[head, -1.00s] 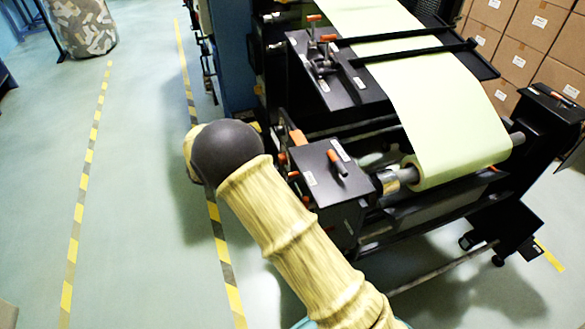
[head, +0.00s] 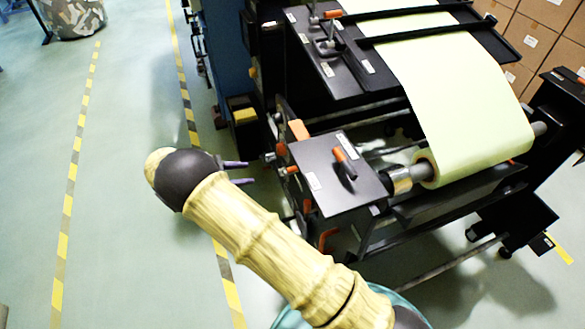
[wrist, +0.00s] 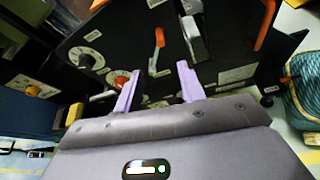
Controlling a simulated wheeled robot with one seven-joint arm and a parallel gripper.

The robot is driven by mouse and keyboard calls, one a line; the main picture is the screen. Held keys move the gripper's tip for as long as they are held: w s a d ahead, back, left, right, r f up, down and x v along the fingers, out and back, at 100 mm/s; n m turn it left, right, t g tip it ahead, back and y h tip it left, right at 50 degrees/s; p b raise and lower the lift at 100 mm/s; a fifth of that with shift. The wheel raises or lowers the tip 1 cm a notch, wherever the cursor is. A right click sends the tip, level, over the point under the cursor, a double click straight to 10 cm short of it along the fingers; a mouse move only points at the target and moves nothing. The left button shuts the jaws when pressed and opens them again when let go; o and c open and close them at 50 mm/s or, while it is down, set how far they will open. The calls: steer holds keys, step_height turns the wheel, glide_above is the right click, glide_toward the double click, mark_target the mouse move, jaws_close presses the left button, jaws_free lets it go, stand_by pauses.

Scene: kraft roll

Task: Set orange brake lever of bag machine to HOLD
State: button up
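The bag machine (head: 330,180) has a black side unit with several orange handles. In the wrist view its black side panel (wrist: 225,45) faces me. An upright lever with an orange grip (wrist: 159,38) stands on it, just beyond and between my fingertips; I take it for the brake lever. Its labels are too small to read, so its setting cannot be told. My gripper (head: 246,173) is open and empty, its two purple fingers apart and pointing at the panel. It also shows in the wrist view (wrist: 157,85). The fingers appear clear of the lever.
Beside the lever are a dial (wrist: 86,60), a red-orange knob (wrist: 121,80) and an orange handle (wrist: 267,25) at the right. A pale green roll (head: 470,155) is on the machine. Cardboard boxes (head: 525,40) stand behind.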

mark_target(286, 170)
steer(key=x, duration=1.7)
steer(key=shift+d+f, duration=0.15)
steer(key=shift+d, duration=0.05)
jaws_close()
